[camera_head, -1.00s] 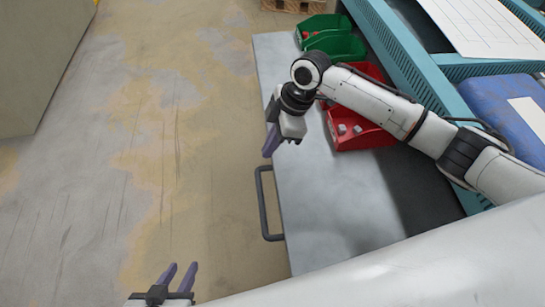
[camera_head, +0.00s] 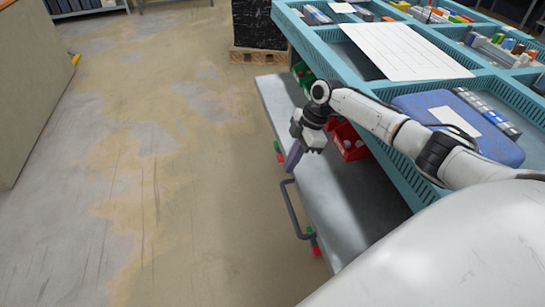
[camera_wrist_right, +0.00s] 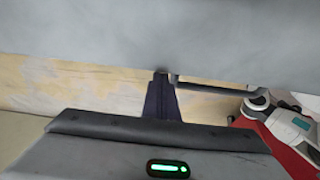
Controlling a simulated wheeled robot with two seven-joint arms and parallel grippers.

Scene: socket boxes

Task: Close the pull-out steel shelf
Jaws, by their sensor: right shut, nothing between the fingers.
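The grey steel shelf (camera_head: 335,200) stands pulled out from under the teal table. Its dark bar handle (camera_head: 291,208) is on the front edge, facing the open floor. My right gripper (camera_head: 293,160) is shut and empty, pointing down by the shelf's front edge, just beyond the far end of the handle. I cannot tell whether it touches the shelf. In the right wrist view, the dark purple fingers (camera_wrist_right: 161,98) are together, with the grey shelf surface (camera_wrist_right: 150,35) above them and a dark bar, likely the handle (camera_wrist_right: 215,84), to their right. My left gripper is out of view.
Red bins (camera_head: 350,142) and green bins (camera_head: 303,75) sit on the shelf, partly under the teal table (camera_head: 378,95). A blue case (camera_head: 420,108) lies on the table. A pallet (camera_head: 258,56) with a black load stands behind. The floor at left is clear.

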